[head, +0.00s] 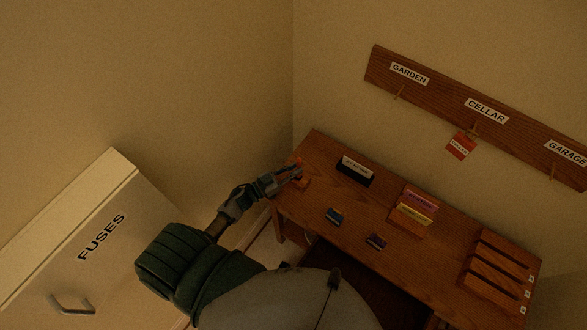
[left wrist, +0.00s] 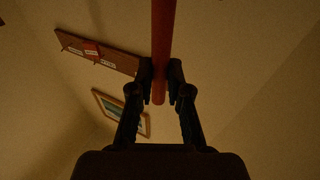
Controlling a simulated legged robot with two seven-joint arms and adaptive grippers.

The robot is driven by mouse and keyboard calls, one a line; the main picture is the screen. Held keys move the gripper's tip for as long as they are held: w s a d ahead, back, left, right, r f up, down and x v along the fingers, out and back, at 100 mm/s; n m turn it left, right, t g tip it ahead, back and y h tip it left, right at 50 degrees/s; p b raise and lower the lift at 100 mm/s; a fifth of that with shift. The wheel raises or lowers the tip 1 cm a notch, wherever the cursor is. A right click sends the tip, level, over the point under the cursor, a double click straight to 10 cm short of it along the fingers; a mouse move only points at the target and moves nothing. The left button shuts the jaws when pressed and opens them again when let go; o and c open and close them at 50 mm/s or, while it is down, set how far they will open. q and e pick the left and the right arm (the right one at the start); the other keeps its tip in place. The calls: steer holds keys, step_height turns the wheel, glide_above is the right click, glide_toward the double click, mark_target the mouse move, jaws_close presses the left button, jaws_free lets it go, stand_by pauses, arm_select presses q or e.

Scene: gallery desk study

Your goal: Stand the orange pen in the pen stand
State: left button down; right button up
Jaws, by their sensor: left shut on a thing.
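My left gripper (head: 292,175) reaches over the left end of the wooden desk (head: 345,235). It is shut on the orange pen (head: 299,161), which shows as a small orange bit at the fingertips. In the left wrist view the pen (left wrist: 163,35) is a long reddish-orange rod between the two fingertips (left wrist: 161,75), with one end just past them. A small brown block, which looks like the pen stand (head: 304,183), is at the fingers, partly hidden by them. I cannot tell whether the pen is in it. My right gripper is not in view.
A labelled key board (head: 470,110) hangs behind. A fuse cabinet (head: 85,225) is at left.

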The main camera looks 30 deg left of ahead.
arm_select(q)
steer(key=shift+f+b, duration=0.55)
steer(key=shift+f, duration=0.15)
steer(key=c, duration=1)
jaws_free()
steer(key=shift+c, duration=0.2)
